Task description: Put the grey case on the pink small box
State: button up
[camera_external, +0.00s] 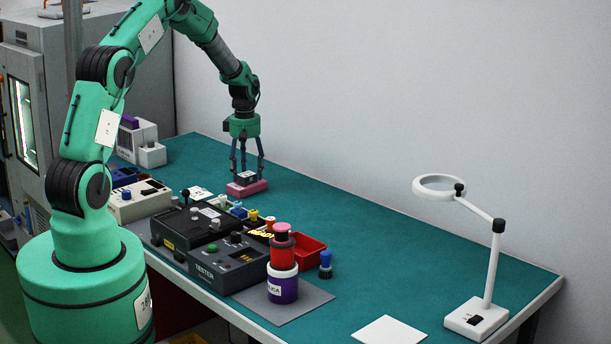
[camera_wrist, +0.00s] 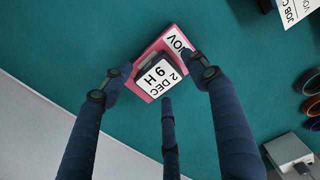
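The grey case (camera_external: 246,178), dark-sided with a white lettered label, rests on top of the pink small box (camera_external: 247,188) near the back of the table. In the wrist view the case (camera_wrist: 160,84) lies flat, inside the outline of the pink box (camera_wrist: 144,78). Part of the pink box's own white label shows at its right end. My gripper (camera_external: 247,173) is over them with its fingers pointing down. In the wrist view my gripper's (camera_wrist: 163,80) fingers are spread around the case, with small gaps visible between them and its sides.
A black tester (camera_external: 240,262), switch boxes, a red tray (camera_external: 307,250) and stacked round spools (camera_external: 283,285) crowd the table's front left. A ring lamp (camera_external: 477,318) and a white sheet (camera_external: 389,331) are at the right. The green table (camera_external: 400,250) is clear between, along the wall.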

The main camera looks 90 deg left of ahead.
aim_at(246, 174)
notch_tip(246, 174, up, 12)
jog(key=p, duration=0.1)
jog(key=shift+r, duration=0.15)
dwell(0.6)
dwell(0.5)
dwell(0.5)
